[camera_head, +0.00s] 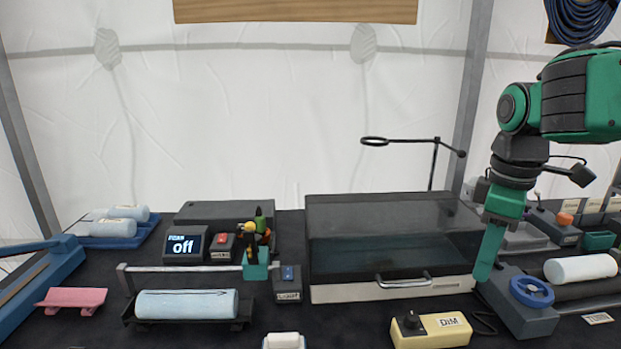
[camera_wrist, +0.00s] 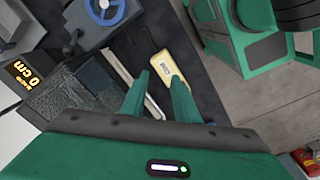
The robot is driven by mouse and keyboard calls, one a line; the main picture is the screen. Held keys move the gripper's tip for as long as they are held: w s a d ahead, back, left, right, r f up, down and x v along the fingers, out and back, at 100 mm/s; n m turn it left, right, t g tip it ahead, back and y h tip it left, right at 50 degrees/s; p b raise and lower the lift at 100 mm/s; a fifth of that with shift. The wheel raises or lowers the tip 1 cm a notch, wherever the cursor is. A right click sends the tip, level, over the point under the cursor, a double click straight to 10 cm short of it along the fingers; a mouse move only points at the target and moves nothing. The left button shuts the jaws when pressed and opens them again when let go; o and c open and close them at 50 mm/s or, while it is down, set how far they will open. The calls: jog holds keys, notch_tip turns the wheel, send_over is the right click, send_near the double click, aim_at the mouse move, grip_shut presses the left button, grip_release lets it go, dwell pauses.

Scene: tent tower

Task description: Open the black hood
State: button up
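The black hood (camera_head: 395,225) is a dark, see-through box standing right of centre in the head view. It looks shut, its front edge down on a pale base strip. A metal bar handle (camera_head: 403,281) sits low on its front. The hood also shows, partly, in the wrist view (camera_wrist: 100,78). My gripper (camera_head: 484,277) points down just right of the hood's front right corner, apart from the handle. In the wrist view my gripper (camera_wrist: 160,78) has its two fingers spread with nothing between them. The handle is not clear there.
A cream dimmer box (camera_head: 430,330) stands in front of the hood. A blue handwheel (camera_head: 532,292) is close to my gripper's right. A ring on a bent stand (camera_head: 434,165) rises behind the hood. Left are a display (camera_head: 184,245) reading off and a white roll (camera_head: 187,304).

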jog(key=s+d+f+m, duration=0.6)
jog(key=s+d+m, duration=0.1)
jog(key=s+m, duration=0.1)
jog(key=shift+s+f+m+g, duration=0.3)
jog(key=shift+m, duration=0.4)
jog(key=s+d+f+m, duration=0.1)
jog(key=s+m, duration=0.1)
jog(key=s+f+m, duration=0.2)
jog(key=s+d+f+m, duration=0.1)
jog(key=s+f+m, duration=0.1)
jog(key=s, duration=0.1)
jog(key=shift+d+m, duration=0.3)
jog(key=shift+m, duration=0.1)
jog(key=shift+c, duration=1.3)
jog(key=shift+s+f, duration=0.1)
jog(key=shift+s, duration=0.05)
grip_shut()
jog(key=shift+d, duration=0.1)
